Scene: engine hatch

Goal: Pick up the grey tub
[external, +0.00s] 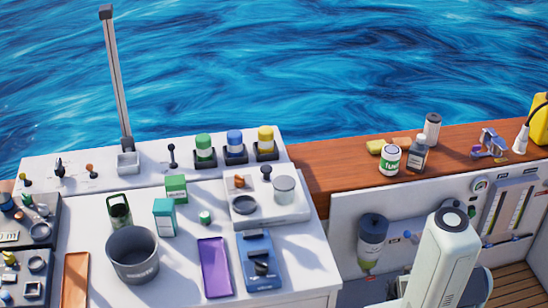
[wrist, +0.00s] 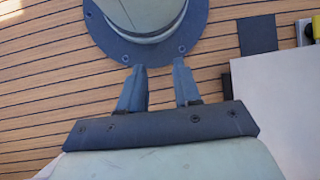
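The grey tub (external: 133,254) is a dark grey, round, open-topped container with pale lettering on its front. It stands upright on the white counter at the lower left in the external view. My gripper (wrist: 160,85) shows in the wrist view, with its two fingers apart and nothing between them. It is over the slatted wooden deck, close to a round dark flange with bolts. In the external view only a pale link of my arm shows at the lower right, far from the tub. The tub does not show in the wrist view.
A green box (external: 176,188), a teal box (external: 164,217) and a dark green open holder (external: 119,209) stand behind the tub. An orange tray (external: 75,280) lies to its left, a purple tray (external: 214,267) to its right. A tall post (external: 117,80) rises at the back.

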